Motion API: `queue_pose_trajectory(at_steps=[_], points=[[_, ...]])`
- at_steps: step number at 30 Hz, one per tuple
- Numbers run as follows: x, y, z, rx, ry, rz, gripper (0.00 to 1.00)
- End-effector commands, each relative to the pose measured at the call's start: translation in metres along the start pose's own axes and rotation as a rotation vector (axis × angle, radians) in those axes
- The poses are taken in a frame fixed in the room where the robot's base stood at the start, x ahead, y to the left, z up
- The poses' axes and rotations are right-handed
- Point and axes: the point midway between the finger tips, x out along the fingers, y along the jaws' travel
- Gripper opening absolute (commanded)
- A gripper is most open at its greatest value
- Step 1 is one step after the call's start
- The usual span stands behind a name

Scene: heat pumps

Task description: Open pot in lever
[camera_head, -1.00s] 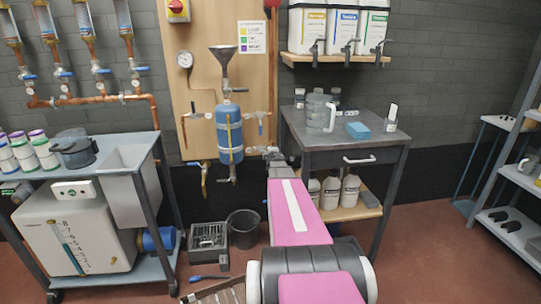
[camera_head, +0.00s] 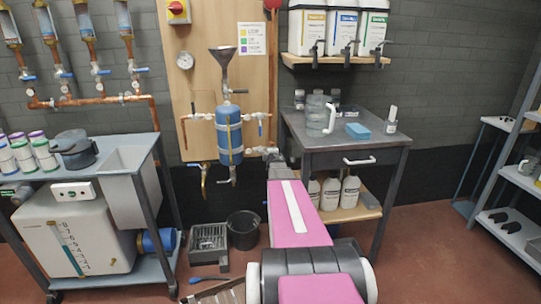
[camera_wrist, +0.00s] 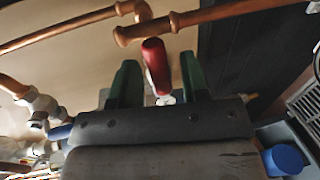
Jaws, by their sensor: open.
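The blue pot (camera_head: 229,134) hangs upright on the wooden board, with a funnel (camera_head: 222,65) above it and valved pipes on both sides. My gripper (camera_head: 268,152) is just right of the pot, below the right-hand pipe and valve (camera_head: 257,116). In the wrist view, my gripper (camera_wrist: 159,82) has its two green fingers apart. A red lever (camera_wrist: 155,62) stands between them, with a visible gap on each side. The lever hangs by a copper pipe (camera_wrist: 215,17). I cannot tell from the labels which valve this lever belongs to.
A dark bench (camera_head: 343,144) with a jug (camera_head: 316,119) stands close to the right of my arm. A trolley (camera_head: 100,164) stands at the left. A black bucket (camera_head: 243,230) and a grey crate (camera_head: 208,243) are on the floor below the board.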

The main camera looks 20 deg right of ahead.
Motion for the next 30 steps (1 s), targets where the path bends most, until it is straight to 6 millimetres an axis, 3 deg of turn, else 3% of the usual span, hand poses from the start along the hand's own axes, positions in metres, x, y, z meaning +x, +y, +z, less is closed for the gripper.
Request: queue_pose_trajectory(at_steps=[5,18,22,30], points=[[-0.019,0.000,0.000,0.001,0.000,0.000,0.42],[-0.096,0.000,0.000,-0.002,0.000,0.000,0.42],[-0.106,0.000,0.000,-0.002,0.000,0.000,0.42],[-0.106,0.000,0.000,-0.002,0.000,0.000,0.42]])
